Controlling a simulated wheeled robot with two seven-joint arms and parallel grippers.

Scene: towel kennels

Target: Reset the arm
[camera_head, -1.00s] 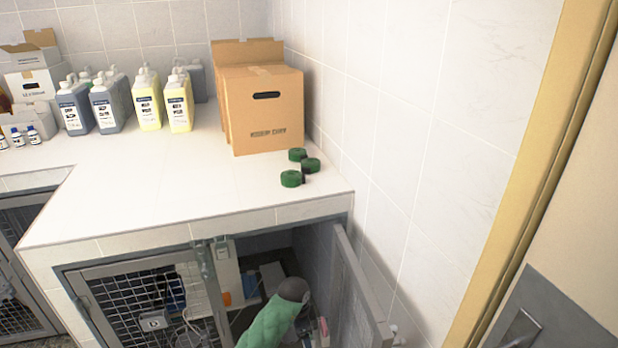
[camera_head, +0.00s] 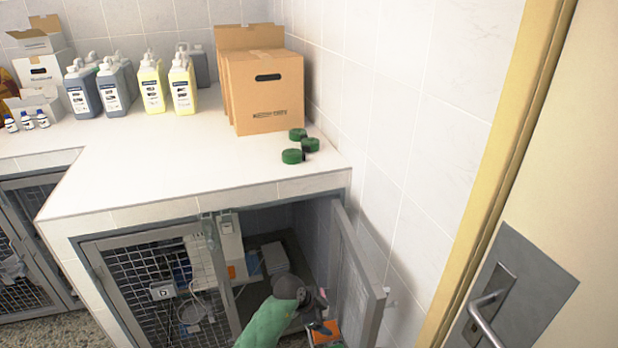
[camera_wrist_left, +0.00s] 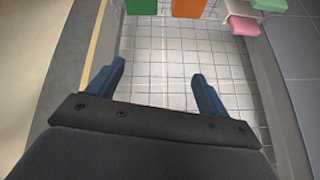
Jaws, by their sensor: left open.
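My left arm, in a green cover, comes up from the bottom of the head view in front of the open kennel. Its gripper (camera_head: 318,299) is small and dark there, beside the kennel's open door (camera_head: 355,270). In the left wrist view the two blue fingers of my left gripper (camera_wrist_left: 158,88) are spread wide apart, with nothing between them but the tiled surface beyond. My right gripper is not in view.
An orange item (camera_head: 325,333) lies low by the kennel opening. A mesh door (camera_head: 150,290) covers the left part. Green rolls (camera_head: 293,156) and a cardboard box (camera_head: 268,100) stand on the white counter (camera_head: 190,165). A door with a handle (camera_head: 487,310) is at right.

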